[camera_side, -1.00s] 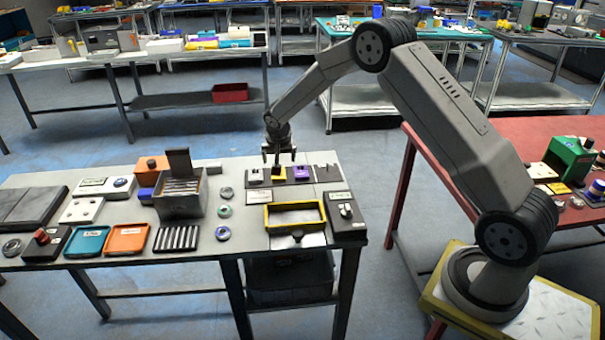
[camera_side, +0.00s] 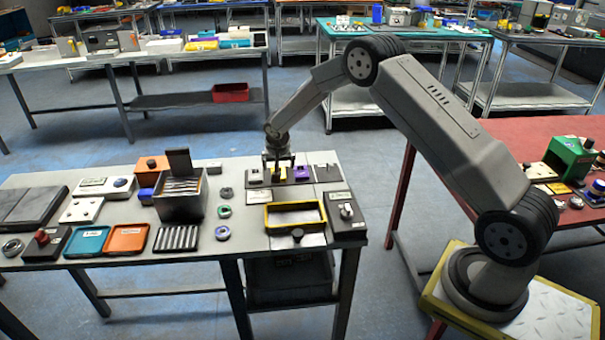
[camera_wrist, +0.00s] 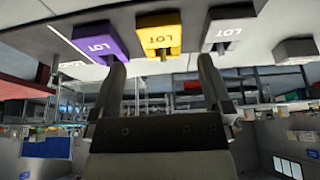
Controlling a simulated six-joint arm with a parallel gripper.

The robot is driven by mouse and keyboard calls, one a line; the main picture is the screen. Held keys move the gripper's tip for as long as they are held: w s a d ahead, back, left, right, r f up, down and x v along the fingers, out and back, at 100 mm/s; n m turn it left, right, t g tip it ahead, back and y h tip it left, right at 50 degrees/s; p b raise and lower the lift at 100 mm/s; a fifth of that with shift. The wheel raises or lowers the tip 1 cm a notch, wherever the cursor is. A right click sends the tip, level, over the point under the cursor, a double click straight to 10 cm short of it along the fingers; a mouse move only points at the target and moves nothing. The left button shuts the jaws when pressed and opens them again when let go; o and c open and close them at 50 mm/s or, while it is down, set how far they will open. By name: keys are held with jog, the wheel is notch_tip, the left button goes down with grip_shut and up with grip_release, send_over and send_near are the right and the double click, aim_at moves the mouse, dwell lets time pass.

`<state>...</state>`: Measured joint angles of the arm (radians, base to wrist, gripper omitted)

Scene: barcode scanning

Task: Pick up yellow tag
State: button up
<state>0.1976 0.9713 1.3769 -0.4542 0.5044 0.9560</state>
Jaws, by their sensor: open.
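The yellow tag (camera_wrist: 158,32), marked LOT, sits between a purple tag (camera_wrist: 100,42) and a white tag (camera_wrist: 229,27) in the wrist view. In the side view the yellow tag (camera_side: 283,174) is on a dark strip at the back of the table, partly hidden by my gripper. My gripper (camera_side: 279,173) is low over it, pointing down. In the wrist view my gripper (camera_wrist: 162,62) is open, with the yellow tag lined up between its two fingers. I cannot tell whether a finger touches it.
The purple tag (camera_side: 300,173) and white tag (camera_side: 255,176) stand close on either side. A yellow-rimmed tray (camera_side: 267,218) lies in front, beside a dark box with a knob (camera_side: 346,211). A metal bin (camera_side: 180,205) stands to the left.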

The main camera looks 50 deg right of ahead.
jog(key=shift+x, duration=2.05)
jog(key=c, duration=1.3)
jog(key=shift+o, duration=0.2)
jog(key=shift+r, duration=0.15)
jog(key=shift+w+r, duration=0.1)
jog(key=shift+r, duration=0.7)
jog(key=s+a+r, duration=0.3)
jog(key=s+r, duration=0.8)
jog(key=s, duration=0.2)
jog(key=shift+s, duration=0.35)
